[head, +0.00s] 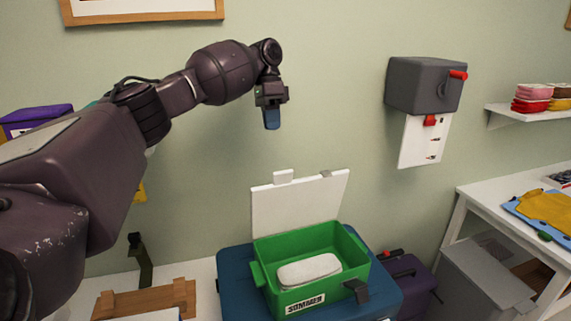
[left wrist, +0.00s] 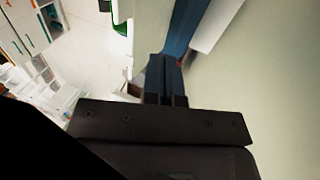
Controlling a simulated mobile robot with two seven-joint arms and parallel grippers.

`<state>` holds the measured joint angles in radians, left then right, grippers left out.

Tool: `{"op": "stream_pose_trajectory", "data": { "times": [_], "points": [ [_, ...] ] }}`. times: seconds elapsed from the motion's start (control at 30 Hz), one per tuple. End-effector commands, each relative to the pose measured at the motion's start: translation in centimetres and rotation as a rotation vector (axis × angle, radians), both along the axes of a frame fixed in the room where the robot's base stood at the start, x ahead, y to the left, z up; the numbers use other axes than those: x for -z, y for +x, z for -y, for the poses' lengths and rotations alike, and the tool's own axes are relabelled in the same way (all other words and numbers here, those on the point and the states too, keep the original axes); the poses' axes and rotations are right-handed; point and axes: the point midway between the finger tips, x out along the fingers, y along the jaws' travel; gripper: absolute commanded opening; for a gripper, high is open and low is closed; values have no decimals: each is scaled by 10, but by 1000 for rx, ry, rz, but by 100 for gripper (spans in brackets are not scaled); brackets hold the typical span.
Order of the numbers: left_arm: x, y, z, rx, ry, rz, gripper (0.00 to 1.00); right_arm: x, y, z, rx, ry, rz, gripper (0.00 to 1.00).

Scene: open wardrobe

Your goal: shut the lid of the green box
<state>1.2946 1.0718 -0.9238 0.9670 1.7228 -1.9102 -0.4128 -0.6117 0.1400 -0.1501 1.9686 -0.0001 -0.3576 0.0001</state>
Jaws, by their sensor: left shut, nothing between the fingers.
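The green box (head: 343,290) sits on a blue case in the head view, with a white label on its front. Its white lid (head: 300,206) stands raised at the back, open, near the wall. A white rounded object (head: 309,270) lies inside the box. My left gripper (head: 272,119) is shut and empty, pointing down above the raised lid and apart from it. In the left wrist view its blue fingers (left wrist: 164,76) are together. My right gripper is not in view.
The blue case (head: 240,292) is under the box. A grey wall-mounted box (head: 415,84) with a red handle hangs to the right. A white table (head: 480,192) stands at the right. A wooden piece (head: 145,300) lies left of the case.

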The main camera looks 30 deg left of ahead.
Motion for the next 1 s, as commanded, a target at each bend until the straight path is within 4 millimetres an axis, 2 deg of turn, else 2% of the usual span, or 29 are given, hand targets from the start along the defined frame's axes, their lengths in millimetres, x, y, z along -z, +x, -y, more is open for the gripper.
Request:
{"op": "stream_pose_trajectory", "data": {
  "times": [0.2,0.57,0.8,1.0],
  "points": [
    [33,-6,7,1,1,-4,0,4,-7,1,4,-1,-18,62],
    [92,-18,23,1,0,-3,0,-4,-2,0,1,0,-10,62],
    [93,-32,43,1,0,-1,0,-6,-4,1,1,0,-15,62],
    [96,-38,51,-1,1,-1,0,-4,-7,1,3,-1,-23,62]
  ]
}}
